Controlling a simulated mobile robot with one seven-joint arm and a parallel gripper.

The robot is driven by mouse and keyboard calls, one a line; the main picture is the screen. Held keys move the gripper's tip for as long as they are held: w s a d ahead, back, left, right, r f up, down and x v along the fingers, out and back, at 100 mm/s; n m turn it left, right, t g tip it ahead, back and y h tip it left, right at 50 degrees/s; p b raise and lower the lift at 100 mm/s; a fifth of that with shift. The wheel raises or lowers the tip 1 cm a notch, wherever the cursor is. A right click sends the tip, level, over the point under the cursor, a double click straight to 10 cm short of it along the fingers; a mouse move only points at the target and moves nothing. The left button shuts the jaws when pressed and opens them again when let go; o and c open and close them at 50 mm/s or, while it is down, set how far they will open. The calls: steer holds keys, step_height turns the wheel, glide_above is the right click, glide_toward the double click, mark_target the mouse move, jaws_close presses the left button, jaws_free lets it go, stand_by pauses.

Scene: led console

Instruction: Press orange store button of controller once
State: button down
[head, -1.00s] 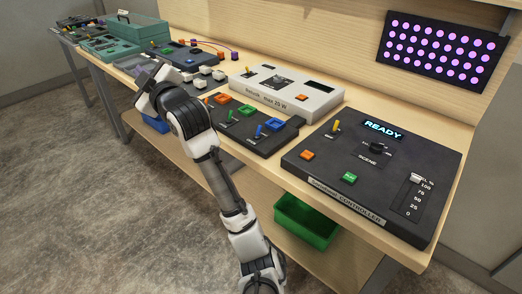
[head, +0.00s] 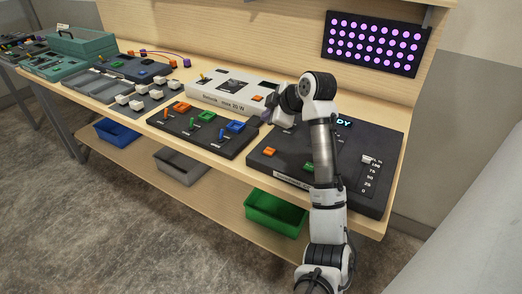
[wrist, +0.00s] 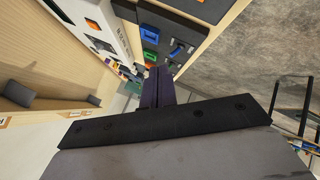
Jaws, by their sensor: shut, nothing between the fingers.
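The black controller (head: 262,165) lies at the right end of the bench in the head view. Its orange button (head: 269,152) is near its left side, and its green button (head: 309,167) is partly behind my arm. My arm also hides part of its display. My gripper (head: 268,117) is above the bench near the controller's upper left corner, apart from the orange button. In the wrist view my gripper (wrist: 158,84) is shut and empty.
A black panel (head: 190,147) with orange, green and blue switches lies left of the controller. A white box (head: 215,97) stands behind it. The lit LED panel (head: 374,43) is on the back wall. A green bin (head: 275,212) sits on the lower shelf.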

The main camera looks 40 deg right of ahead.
mark_target(272, 152)
steer(key=shift+s+d+f, duration=0.1)
steer(key=shift+s+d, duration=0.3)
steer(key=shift+s, duration=0.25)
steer(key=shift+f, duration=0.15)
step_height(272, 152, down, 9)
steer(key=b, duration=0.5)
steer(key=shift+r+b, duration=0.2)
steer(key=shift+b, duration=0.15)
stand_by(1.4)
steer(key=shift+f, duration=0.35)
steer(key=shift+f+b, duration=0.5)
steer(key=shift+b, duration=0.05)
stand_by(0.6)
steer(key=shift+r, duration=0.1)
steer(key=shift+r+p, duration=0.55)
steer(key=shift+r, duration=0.25)
